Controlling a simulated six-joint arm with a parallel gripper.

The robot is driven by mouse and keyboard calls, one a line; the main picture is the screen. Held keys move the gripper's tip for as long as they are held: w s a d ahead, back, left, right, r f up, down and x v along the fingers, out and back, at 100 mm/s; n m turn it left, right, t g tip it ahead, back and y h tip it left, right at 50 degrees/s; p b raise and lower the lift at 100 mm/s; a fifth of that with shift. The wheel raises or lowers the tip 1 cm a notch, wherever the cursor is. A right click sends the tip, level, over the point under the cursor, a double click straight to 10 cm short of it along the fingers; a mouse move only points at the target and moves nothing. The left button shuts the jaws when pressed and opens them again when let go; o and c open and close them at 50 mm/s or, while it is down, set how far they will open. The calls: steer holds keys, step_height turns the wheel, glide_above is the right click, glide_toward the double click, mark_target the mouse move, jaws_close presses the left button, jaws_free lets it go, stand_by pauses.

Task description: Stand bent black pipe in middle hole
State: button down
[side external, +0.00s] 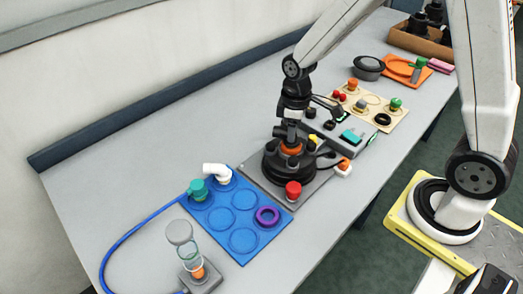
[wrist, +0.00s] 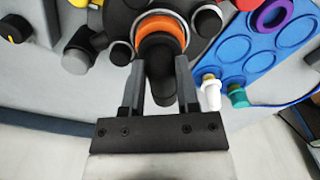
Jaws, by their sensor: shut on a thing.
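The bent black pipe (wrist: 161,85) is between my gripper's fingers (wrist: 160,66), which are shut on it. In the wrist view its far end meets an orange ring (wrist: 163,30) on top of the round black tank (side external: 276,172). I cannot tell whether the end is inside the middle hole or just above it. In the side view my gripper (side external: 292,137) points down over the orange ring (side external: 291,150) and largely hides the pipe. Several black capped fittings stand around the ring on the tank's top.
A red knob (side external: 293,189) stands at the tank's front. To the left is a blue tray (side external: 238,245) with a white elbow (side external: 217,172), a teal fitting (side external: 198,189) and a purple ring (side external: 267,211). A grey control box (side external: 345,145) is close on the right. Bare table lies behind.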

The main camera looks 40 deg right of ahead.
steer(key=shift+f, duration=0.1)
jaws_free()
stand_by(0.5)
stand_by(0.5)
steer(key=shift+r, duration=3.5)
steer(key=s+f+m+t, duration=0.2)
steer(key=s+f+m, duration=0.1)
steer(key=s+m, duration=0.3)
steer(key=shift+s+f+t, duration=0.2)
steer(key=shift+s+t, duration=0.1)
steer(key=shift+s, duration=0.9)
